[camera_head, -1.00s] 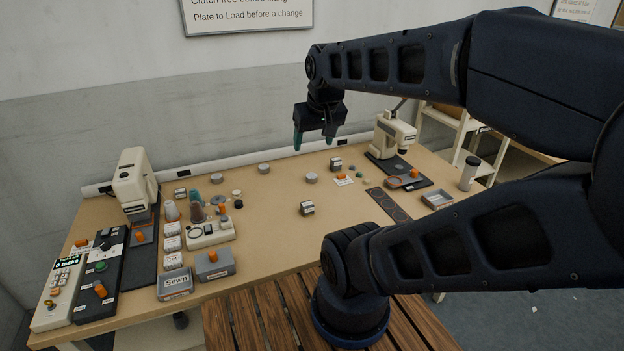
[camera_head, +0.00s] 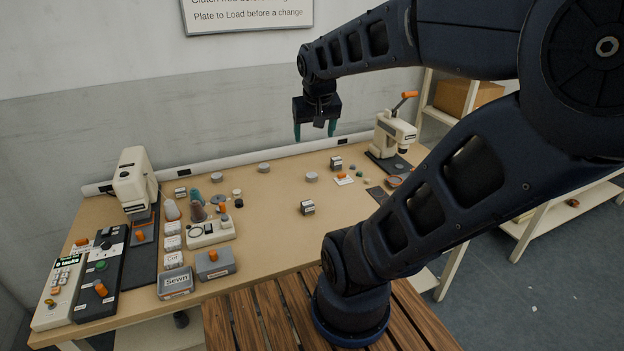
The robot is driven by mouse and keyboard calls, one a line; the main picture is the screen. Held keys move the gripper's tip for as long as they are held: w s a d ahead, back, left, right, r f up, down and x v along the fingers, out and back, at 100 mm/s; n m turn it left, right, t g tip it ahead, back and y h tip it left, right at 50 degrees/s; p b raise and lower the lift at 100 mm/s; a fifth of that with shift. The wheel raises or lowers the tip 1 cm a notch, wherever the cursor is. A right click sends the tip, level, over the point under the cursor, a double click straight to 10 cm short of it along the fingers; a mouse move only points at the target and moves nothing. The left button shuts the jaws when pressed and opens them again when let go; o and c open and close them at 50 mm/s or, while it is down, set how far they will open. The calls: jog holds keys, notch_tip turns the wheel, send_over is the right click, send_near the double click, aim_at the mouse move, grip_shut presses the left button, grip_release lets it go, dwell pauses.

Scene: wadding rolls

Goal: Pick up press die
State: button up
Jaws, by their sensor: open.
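My gripper (camera_head: 315,131) hangs above the back of the table, its two teal fingers apart, pointing down with nothing between them. Small grey blocks with dark labels stand on the table: one near the middle (camera_head: 307,208), one further back (camera_head: 336,163), one at the left (camera_head: 180,193). Low grey round pieces lie on the tabletop, one right of centre (camera_head: 311,177) and one near the back (camera_head: 264,168). Which of these is the press die I cannot tell. A cream hand press (camera_head: 393,129) with an orange-tipped lever stands at the back right. My gripper touches none of them.
A cream machine (camera_head: 134,182) and control boxes (camera_head: 88,276) fill the table's left side. Spools, labelled boxes and a grey "Sewn" bin (camera_head: 176,283) stand beside them. The middle of the tabletop (camera_head: 265,210) is mostly clear.

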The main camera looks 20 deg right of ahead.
jog(key=w+d+f+m+h, duration=0.1)
jog(key=w+d+f, duration=0.1)
jog(key=w, duration=0.3)
jog(key=w+d+f+m, duration=0.1)
jog(key=w+d+f, duration=0.1)
jog(key=w, duration=0.3)
jog(key=m+g, duration=0.1)
jog(key=m, duration=0.3)
send_over(312, 175)
jog(key=s+a, duration=0.1)
jog(key=s, duration=0.1)
jog(key=shift+h, duration=0.3)
jog(key=shift+f, duration=14.9)
jog(key=x, duration=0.3)
jog(key=shift+w+a+f, duration=0.15)
jog(key=shift+a+f, duration=0.1)
jog(key=shift+f, duration=0.1)
jog(key=shift+w+d+f, duration=0.2)
jog(key=shift+d+f, duration=0.05)
jog(key=shift+f, duration=0.35)
jog(key=c, duration=1.3)
